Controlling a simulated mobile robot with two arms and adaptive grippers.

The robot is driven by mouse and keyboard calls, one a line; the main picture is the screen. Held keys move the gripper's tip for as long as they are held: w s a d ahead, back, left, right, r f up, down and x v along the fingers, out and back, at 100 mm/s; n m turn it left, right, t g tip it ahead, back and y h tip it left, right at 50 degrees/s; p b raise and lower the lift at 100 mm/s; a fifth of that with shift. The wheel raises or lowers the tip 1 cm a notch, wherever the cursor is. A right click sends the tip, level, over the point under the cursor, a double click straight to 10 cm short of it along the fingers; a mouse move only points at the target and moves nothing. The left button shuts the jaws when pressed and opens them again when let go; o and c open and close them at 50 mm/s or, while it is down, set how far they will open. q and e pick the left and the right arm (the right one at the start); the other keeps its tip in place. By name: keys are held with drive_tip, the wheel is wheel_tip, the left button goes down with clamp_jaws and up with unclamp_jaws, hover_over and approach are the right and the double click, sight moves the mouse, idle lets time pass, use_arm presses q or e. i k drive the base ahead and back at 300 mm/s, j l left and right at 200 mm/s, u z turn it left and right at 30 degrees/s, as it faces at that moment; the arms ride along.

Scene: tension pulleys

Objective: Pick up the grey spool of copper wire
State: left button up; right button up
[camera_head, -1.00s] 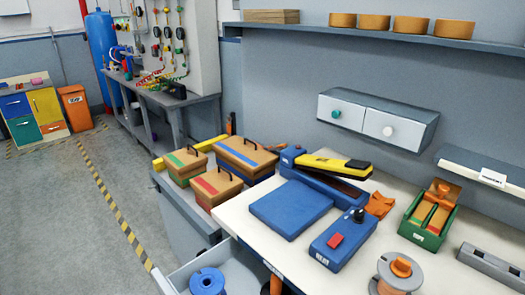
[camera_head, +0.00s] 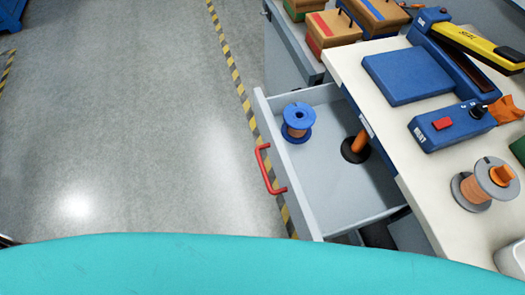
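The grey spool of copper wire (camera_head: 471,190) sits on the cream worktop near the right edge of the head view. It has grey flanges with copper-coloured wire between them, and an orange piece shows at its upper flange. A blue spool (camera_head: 298,122), also with copper-coloured wire, stands inside the open grey drawer (camera_head: 376,204). Neither of my grippers is in view, and nothing is seen touching the grey spool.
The drawer juts out left of the worktop (camera_head: 405,120), its red handle (camera_head: 264,168) facing the floor. An orange post on a black round base (camera_head: 353,151) shows in the drawer area. A blue box with a red button (camera_head: 443,124) is behind the grey spool. Floor at left is clear.

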sight(475, 192)
drive_tip(key=k+j+z, duration=0.1)
drive_tip(key=z, duration=1.65)
drive_tip(key=k+j, duration=0.05)
